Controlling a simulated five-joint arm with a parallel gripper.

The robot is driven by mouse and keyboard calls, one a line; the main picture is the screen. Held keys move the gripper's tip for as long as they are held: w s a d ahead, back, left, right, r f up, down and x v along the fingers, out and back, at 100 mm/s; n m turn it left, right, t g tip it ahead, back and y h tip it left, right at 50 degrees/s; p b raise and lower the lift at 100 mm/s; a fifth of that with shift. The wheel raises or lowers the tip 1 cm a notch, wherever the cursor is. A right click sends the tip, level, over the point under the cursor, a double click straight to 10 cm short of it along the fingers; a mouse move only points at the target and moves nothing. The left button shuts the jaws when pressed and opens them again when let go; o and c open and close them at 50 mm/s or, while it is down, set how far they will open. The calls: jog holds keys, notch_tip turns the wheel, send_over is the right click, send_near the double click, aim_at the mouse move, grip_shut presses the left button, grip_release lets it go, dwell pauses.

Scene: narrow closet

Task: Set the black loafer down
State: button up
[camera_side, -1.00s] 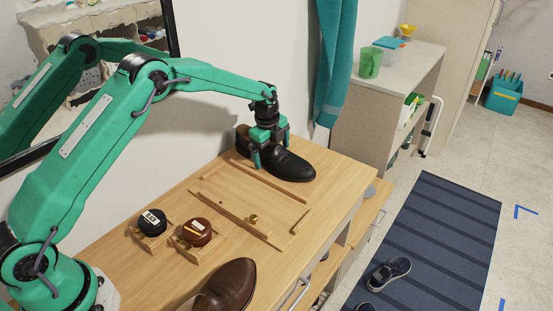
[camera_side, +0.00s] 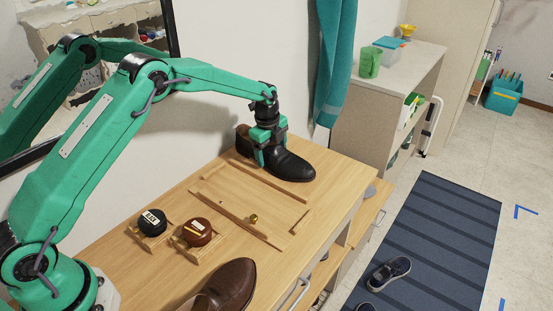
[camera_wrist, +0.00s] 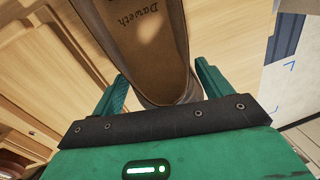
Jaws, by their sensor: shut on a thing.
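The black loafer (camera_side: 288,164) is at the far end of the wooden bench top (camera_side: 342,172), close to the wall, with its toe toward the right. My gripper (camera_side: 268,158) is over its middle from above, shut on it. In the wrist view the loafer's tan insole (camera_wrist: 145,40) with printed lettering shows between the two green fingers of my gripper (camera_wrist: 160,88). The side view does not clearly show whether the sole touches the wood.
Low wooden strips (camera_side: 235,214) with a small brass knob lie in front of the loafer. Two round tins, black (camera_side: 152,222) and brown (camera_side: 197,231), sit in wooden holders nearer my base. A brown shoe (camera_side: 228,288) is at the front edge. A teal towel (camera_side: 333,60) hangs behind.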

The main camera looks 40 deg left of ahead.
jog(key=shift+r, duration=0.15)
jog(key=shift+w+r, duration=0.1)
jog(key=shift+r, duration=0.4)
notch_tip(320, 180, up, 3)
jog(key=shift+r, duration=0.1)
jog(key=s+d+r, duration=0.6)
jog(key=d, duration=0.4)
jog(key=shift+s+r, duration=0.15)
jog(key=shift+r, duration=0.15)
jog(key=shift+w+d+r, duration=0.1)
jog(key=shift+w+d, duration=0.55)
jog(key=shift+d, duration=0.7)
jog(key=shift+w+d, duration=0.6)
jog(key=shift+d, duration=0.7)
jog(key=shift+w+d+r, duration=0.1)
jog(key=shift+w+d, duration=0.55)
jog(key=shift+d, duration=0.7)
jog(key=shift+f, duration=0.1)
jog(key=w+a+f, duration=0.2)
jog(key=a, duration=0.1)
jog(key=w+a+f, duration=0.2)
jog(key=w+a, duration=0.1)
jog(key=w+a+f, duration=0.2)
jog(key=a+f, duration=0.1)
jog(key=shift+w, duration=0.2)
